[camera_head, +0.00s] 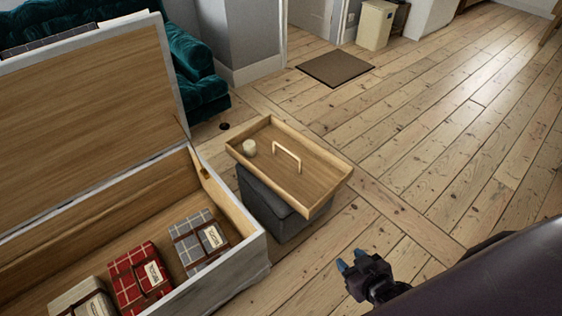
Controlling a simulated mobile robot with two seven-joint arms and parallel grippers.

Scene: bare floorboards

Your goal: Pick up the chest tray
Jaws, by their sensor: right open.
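The chest tray is a shallow wooden tray (325,180) with a raised rim and a light arched handle (287,156) in its middle. It rests on a dark grey box-shaped stool (268,210) to the right of the open chest. My right gripper (352,266) is open and empty. It shows in front of and below the tray in the picture, apart from it, with blue fingertips. My left gripper is not in view.
The open chest (240,262) holds red, grey and pale wrapped bundles; its lid (90,110) stands raised. A teal sofa (195,65) is behind. A dark doormat (335,68) and a beige bin (376,25) are farther back. Floorboards to the right are clear.

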